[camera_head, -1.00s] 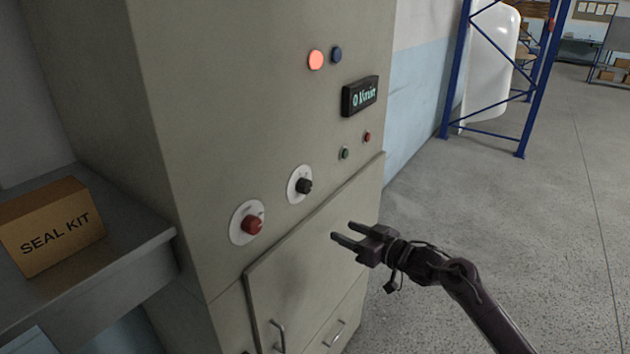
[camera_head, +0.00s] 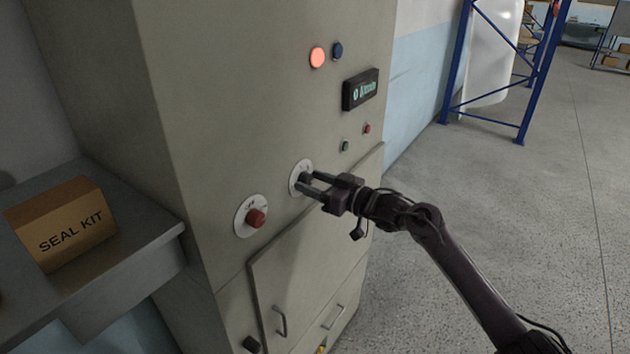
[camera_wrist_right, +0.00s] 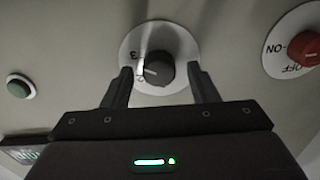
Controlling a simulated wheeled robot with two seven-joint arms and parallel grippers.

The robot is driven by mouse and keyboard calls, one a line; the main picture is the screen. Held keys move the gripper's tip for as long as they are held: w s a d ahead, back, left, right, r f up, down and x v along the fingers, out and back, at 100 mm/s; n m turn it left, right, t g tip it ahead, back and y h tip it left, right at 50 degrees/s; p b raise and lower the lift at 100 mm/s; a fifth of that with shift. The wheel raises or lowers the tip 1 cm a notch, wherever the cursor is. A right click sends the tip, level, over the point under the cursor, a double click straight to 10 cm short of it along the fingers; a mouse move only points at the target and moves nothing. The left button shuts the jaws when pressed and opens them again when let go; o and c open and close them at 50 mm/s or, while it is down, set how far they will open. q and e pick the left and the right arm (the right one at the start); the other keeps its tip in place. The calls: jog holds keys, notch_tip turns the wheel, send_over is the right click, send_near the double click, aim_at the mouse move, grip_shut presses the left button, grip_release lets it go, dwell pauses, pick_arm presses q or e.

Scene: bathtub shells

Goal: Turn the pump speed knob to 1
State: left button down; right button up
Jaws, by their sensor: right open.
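The pump speed knob, a dark round knob (camera_wrist_right: 155,69) on a white dial plate (camera_wrist_right: 183,45), sits on the cabinet front. A pale line marks its face, and a "3" shows on the plate to its left in the right wrist view. My right gripper (camera_head: 308,186) is open at the knob, with one finger on each side of it in the right wrist view (camera_wrist_right: 162,82). I cannot tell whether the fingers touch it. In the head view the fingers partly cover the knob and its plate (camera_head: 294,180). My left gripper is not in view.
A red knob (camera_head: 256,218) on a white plate marked ON and OFF is left of the dial. A lit red lamp (camera_head: 317,57), a display (camera_head: 360,90) and small buttons are above. A cabinet door with handles is below. A seal kit box (camera_head: 62,225) stands on the left shelf.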

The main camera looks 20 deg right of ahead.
jog(key=shift+c, duration=0.4)
jog(key=shift+c, duration=1.3)
jog(key=c, duration=0.6)
jog(key=shift+f+n+b, duration=0.2)
jog(key=shift+n+b, duration=0.7)
jog(key=shift+b, duration=0.2)
jog(key=shift+c, duration=0.2)
jog(key=n+b, duration=1)
jog(key=shift+f+n+b, duration=0.1)
jog(key=shift+n+b, duration=0.2)
jog(key=shift+n, duration=0.1)
jog(key=n+b, duration=0.5)
jog(key=n, duration=0.1)
jog(key=n+b, duration=0.3)
jog(key=n, duration=0.2)
jog(key=shift+n, duration=0.3)
jog(key=o, duration=1)
